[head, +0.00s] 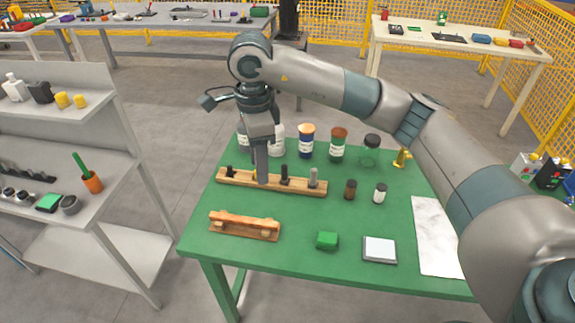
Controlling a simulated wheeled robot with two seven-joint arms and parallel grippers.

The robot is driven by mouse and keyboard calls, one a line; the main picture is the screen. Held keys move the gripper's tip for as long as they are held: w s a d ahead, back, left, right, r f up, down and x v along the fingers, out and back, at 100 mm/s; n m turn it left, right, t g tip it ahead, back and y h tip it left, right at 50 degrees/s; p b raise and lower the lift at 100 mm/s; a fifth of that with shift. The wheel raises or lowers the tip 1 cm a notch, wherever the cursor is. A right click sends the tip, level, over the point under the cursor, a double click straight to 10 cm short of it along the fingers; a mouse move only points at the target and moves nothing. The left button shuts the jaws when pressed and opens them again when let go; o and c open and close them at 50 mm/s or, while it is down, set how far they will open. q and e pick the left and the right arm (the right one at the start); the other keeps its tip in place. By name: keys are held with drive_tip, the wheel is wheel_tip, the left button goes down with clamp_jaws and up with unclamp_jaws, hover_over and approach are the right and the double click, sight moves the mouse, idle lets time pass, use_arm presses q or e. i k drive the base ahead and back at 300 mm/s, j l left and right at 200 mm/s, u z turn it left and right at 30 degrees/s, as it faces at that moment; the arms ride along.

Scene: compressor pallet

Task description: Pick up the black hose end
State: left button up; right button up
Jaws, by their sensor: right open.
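A long wooden rack (241,182) lies on the green table (285,256). Small upright pieces stand in it: a black one (230,171) at the left end, another black one (284,174) right of the middle, and a grey one (313,177) at the right. I cannot tell which black piece is the hose end. My right gripper (262,181) points down at the rack between the two black pieces. It is open, and its fingers hide whatever stands behind them. I cannot tell whether it touches the rack. My left gripper is out of view.
Labelled jars (306,142) stand behind the rack. Two small bottles (350,190) stand to its right. A wooden holder (244,227), a green block (327,241), a white-topped box (379,250) and a pale sheet (433,235) lie in front. Grey shelves (75,220) stand left.

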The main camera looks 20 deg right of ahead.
sight(284, 178)
drive_tip(key=i+l, duration=0.7)
